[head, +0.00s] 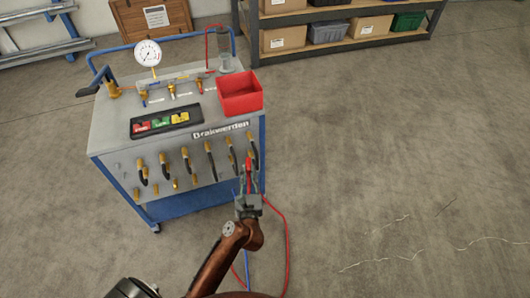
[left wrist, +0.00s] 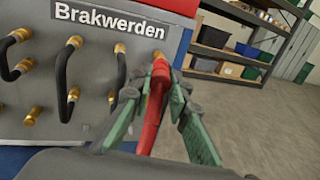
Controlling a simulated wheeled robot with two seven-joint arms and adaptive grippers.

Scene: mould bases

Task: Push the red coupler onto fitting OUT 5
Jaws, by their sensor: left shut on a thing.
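The red coupler (head: 249,168) stands nearly upright in my left gripper (head: 249,186), in front of the cart's right front. In the left wrist view the red coupler (left wrist: 155,106) lies between the green-padded fingers of my left gripper (left wrist: 158,112), which is shut on it. Its far end overlaps a brass fitting (left wrist: 159,56) in the picture; I cannot tell whether they touch. Brass fittings with short black hoses line the grey front panel (head: 180,208). No OUT 5 marking is readable, so I cannot tell which fitting that is. My right gripper is not in view.
The blue-framed cart bears a red bin (head: 240,106), a black tray (head: 167,133) with coloured pieces, and a gauge (head: 148,53). A red hose (head: 287,238) trails to the floor below the gripper. A shelf (head: 350,46) stands behind. The floor right is clear.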

